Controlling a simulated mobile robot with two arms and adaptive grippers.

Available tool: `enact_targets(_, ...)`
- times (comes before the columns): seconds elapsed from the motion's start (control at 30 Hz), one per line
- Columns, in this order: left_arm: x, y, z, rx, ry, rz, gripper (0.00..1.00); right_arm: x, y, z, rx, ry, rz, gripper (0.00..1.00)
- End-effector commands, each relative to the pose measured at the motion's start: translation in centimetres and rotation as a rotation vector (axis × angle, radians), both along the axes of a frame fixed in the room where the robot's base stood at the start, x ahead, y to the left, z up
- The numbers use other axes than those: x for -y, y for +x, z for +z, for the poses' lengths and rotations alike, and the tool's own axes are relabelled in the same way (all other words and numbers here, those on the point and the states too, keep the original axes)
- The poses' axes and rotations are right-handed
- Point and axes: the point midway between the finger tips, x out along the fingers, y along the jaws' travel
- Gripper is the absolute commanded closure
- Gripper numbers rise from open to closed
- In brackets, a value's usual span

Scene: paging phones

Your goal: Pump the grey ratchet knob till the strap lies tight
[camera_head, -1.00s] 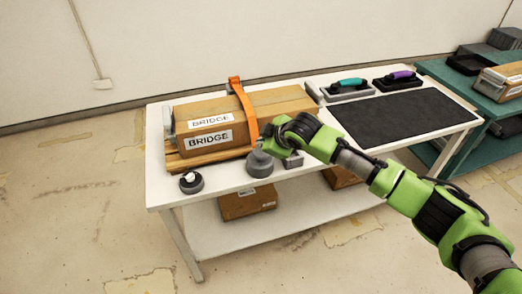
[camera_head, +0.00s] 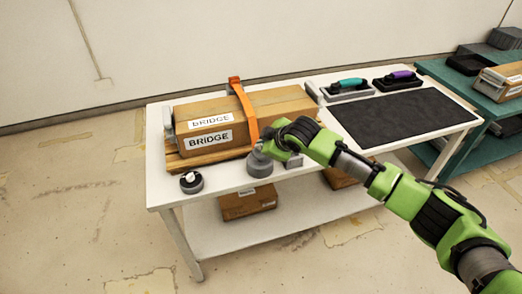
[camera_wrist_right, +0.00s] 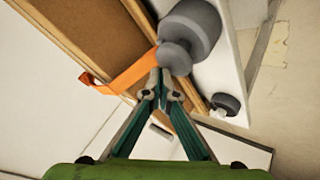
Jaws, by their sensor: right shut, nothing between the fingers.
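The grey ratchet knob (camera_head: 259,165) stands at the table's front edge, by the lower end of the orange strap (camera_head: 247,112). The strap runs over the cardboard box labelled BRIDGE (camera_head: 182,129), and its far end stands up a little above the box's back edge. My right gripper (camera_head: 262,149) is shut and empty at the knob's upper part, hiding some of it. In the right wrist view, the shut fingertips (camera_wrist_right: 160,76) are right by the knob's small end (camera_wrist_right: 174,57); I cannot tell whether they touch. My left gripper is not in view.
A dark round piece with a pale top (camera_head: 191,182) stands left of the knob. A black mat (camera_head: 400,117) and two handled tools, teal (camera_head: 350,84) and purple (camera_head: 400,77), lie at right. Boxes (camera_head: 247,203) are on the lower shelf. A green table (camera_head: 455,72) stands farther right.

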Motion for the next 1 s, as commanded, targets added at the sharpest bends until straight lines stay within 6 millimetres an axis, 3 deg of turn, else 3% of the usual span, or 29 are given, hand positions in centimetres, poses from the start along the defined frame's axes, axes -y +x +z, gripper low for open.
enact_targets(1.0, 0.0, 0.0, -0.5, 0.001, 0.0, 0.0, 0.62, 0.0, 0.0, -1.3, -0.003, -0.001, -0.001, 1.0)
